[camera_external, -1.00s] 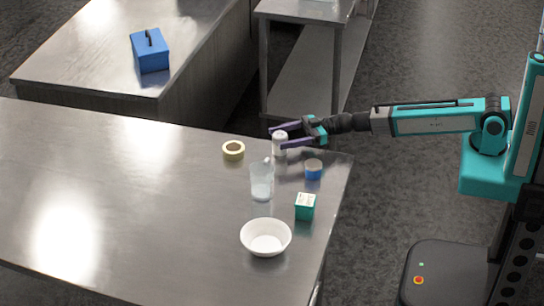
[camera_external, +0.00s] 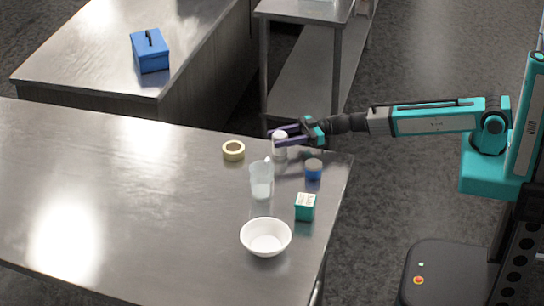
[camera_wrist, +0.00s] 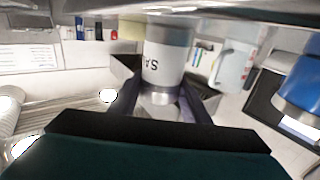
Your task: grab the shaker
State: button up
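The shaker (camera_external: 280,152) is a small white cylinder with a grey metallic end, standing upright near the far right edge of the steel table. In the wrist view the shaker (camera_wrist: 166,55) fills the upper middle, with dark lettering on its side. My gripper (camera_external: 275,139) reaches in from the right, with one dark finger on each side of the shaker. In the wrist view my gripper (camera_wrist: 160,100) has its fingers close against both sides of the shaker, shut on it. The shaker appears to be still on the table.
A roll of tape (camera_external: 233,150) lies left of the shaker. A clear jug (camera_external: 262,181), a blue jar (camera_external: 313,170), a green box (camera_external: 305,207) and a white bowl (camera_external: 265,238) stand nearer the camera. The table (camera_external: 120,200) is clear on the left.

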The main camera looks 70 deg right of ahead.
jog(key=shift+c, duration=1.3)
jog(key=shift+r, duration=0.1)
jog(key=shift+r+b, duration=0.3)
jog(key=shift+r, duration=4.65)
